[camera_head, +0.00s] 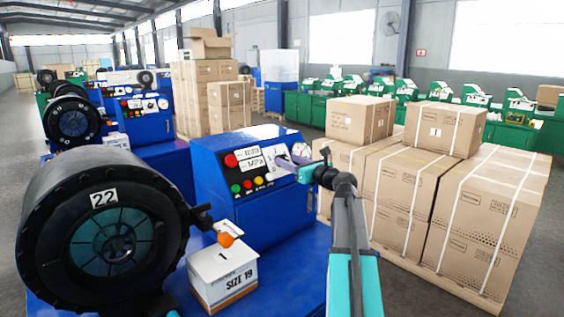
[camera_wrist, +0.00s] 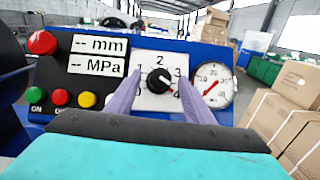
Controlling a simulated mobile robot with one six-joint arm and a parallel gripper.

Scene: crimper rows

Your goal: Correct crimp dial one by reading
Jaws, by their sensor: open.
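The crimp dial (camera_wrist: 158,81) is a black round knob on a white plate on the blue control box (camera_head: 215,160). The numbers 2, 3 and 4 are legible around it; the left-hand ones are partly hidden. A red mark on the knob seems to point lower right, near 4. My gripper (camera_wrist: 159,88) is open, with a purple finger on each side of the knob; I cannot tell whether they touch it. In the head view my gripper (camera_head: 291,165) is at the panel's right end. The two displays (camera_wrist: 98,55) show dashes with mm and MPa.
A pressure gauge (camera_wrist: 213,86) sits right of the dial, and a red button (camera_wrist: 42,42) at far left. The black crimper head (camera_head: 102,225) bears the number 22. A white box (camera_head: 222,277) reads 1 and SIZE 19. Strapped cartons (camera_head: 400,195) stand close on the right.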

